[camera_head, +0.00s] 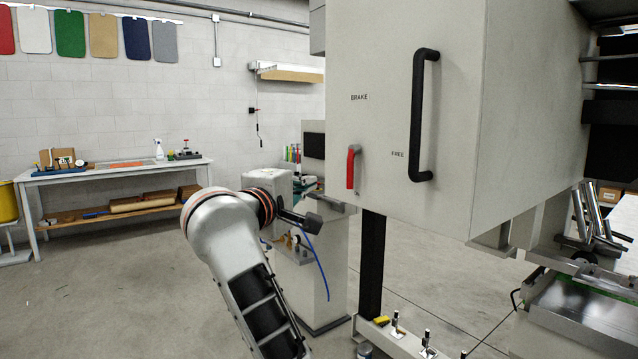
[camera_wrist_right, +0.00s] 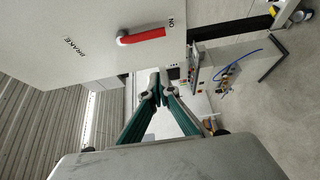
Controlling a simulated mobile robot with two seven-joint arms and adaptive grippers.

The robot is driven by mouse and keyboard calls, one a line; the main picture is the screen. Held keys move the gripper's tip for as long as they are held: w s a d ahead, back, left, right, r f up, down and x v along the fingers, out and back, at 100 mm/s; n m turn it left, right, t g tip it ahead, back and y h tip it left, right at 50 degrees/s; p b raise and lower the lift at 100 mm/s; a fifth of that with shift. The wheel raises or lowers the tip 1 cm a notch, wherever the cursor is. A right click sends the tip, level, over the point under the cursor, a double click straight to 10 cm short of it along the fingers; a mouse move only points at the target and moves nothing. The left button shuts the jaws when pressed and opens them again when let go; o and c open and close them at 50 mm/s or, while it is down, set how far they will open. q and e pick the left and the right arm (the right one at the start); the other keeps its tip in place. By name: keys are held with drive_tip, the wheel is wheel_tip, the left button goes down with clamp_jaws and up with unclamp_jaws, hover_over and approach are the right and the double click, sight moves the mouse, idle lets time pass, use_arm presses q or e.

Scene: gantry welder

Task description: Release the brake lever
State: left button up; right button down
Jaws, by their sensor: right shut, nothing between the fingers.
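The red brake lever (camera_head: 351,168) is on the front face of a grey cabinet (camera_head: 460,120) and hangs straight down. The printed word BRAKE (camera_head: 359,97) is above it and FREE (camera_head: 398,154) to its right. In the right wrist view the lever (camera_wrist_right: 145,35) points from its round pivot toward a small label (camera_wrist_right: 171,22) that seems to read ON. My right gripper (camera_head: 314,219) is below and left of the lever, clear of it. Its fingertips (camera_wrist_right: 159,87) are together with nothing between them. My left gripper is not in view.
A black bar handle (camera_head: 419,115) stands out from the cabinet face, right of the lever. A grey machine unit with a blue cable (camera_head: 322,272) is behind my right gripper. A workbench (camera_head: 115,170) is at the far left wall. Open floor lies at left.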

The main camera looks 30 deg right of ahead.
sight(351, 169)
drive_tip(key=d, duration=0.2)
drive_tip(key=w+d, duration=0.1)
drive_tip(key=d, duration=0.2)
drive_tip(key=d+p, duration=0.1)
drive_tip(key=d, duration=0.2)
drive_tip(key=shift+w+d+r, duration=0.1)
drive_tip(key=shift+w+r, duration=0.05)
drive_tip(key=shift+w, duration=0.25)
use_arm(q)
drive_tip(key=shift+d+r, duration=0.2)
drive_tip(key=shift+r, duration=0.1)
use_arm(e)
drive_tip(key=shift+s+d, duration=0.15)
drive_tip(key=shift+s, duration=0.15)
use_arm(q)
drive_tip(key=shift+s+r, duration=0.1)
